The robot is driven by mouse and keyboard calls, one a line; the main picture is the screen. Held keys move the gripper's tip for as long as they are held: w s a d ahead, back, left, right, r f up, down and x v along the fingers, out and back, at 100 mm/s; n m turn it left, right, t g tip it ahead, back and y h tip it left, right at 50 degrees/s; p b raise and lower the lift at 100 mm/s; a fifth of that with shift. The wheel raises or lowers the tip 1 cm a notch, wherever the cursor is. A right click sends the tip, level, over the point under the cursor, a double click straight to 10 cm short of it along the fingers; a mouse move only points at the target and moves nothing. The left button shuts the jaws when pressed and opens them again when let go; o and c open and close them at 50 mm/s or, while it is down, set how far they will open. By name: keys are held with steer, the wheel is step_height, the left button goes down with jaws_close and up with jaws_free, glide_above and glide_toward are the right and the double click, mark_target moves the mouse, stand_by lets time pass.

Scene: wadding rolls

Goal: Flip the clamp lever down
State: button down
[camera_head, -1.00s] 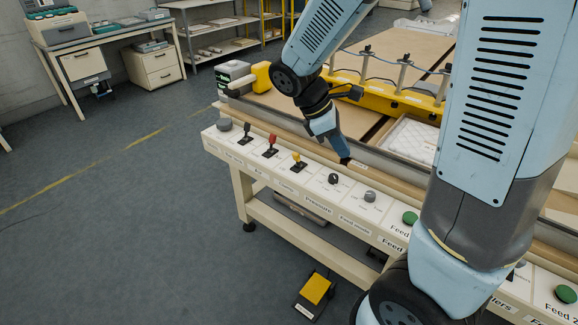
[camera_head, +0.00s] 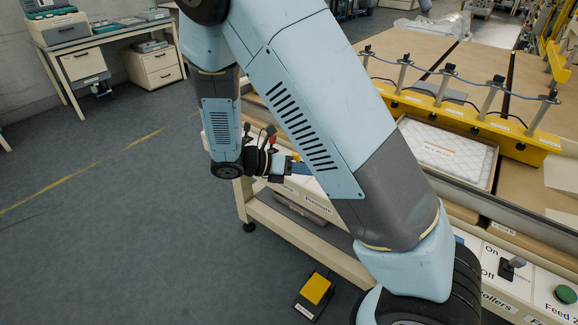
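A row of levers stands on the cream control panel (camera_head: 318,206). A black lever (camera_head: 247,129) and a red lever (camera_head: 270,131) rise just behind my wrist, and a bit of yellow lever (camera_head: 296,157) shows at the edge of my arm. The labels by these levers are hidden, so I cannot tell which one is the clamp lever. My gripper (camera_head: 298,167) is low at the panel's front, right of and below the red lever, pointing right. Its fingertips are partly hidden behind my arm link; I cannot tell whether it touches a lever.
The bench top holds a yellow bar (camera_head: 470,117) with several upright posts and a tray of white wadding (camera_head: 447,150). At right are a black switch (camera_head: 511,266) and a green button (camera_head: 565,294). A yellow foot pedal (camera_head: 316,289) lies on the floor. The floor at left is clear.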

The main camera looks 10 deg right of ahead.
mark_target(295, 158)
steer(key=w+a+f+n+t+h, duration=0.1)
steer(key=a+f+n+t, duration=1)
steer(key=n+t, duration=0.3)
steer(key=shift+w+a+f+n, duration=0.25)
steer(key=shift+a+n, duration=0.4)
steer(key=shift+n, duration=1.25)
steer(key=shift+s, duration=0.1)
steer(key=x, duration=1.4)
steer(key=shift+r, duration=0.25)
steer(key=shift+a, duration=0.15)
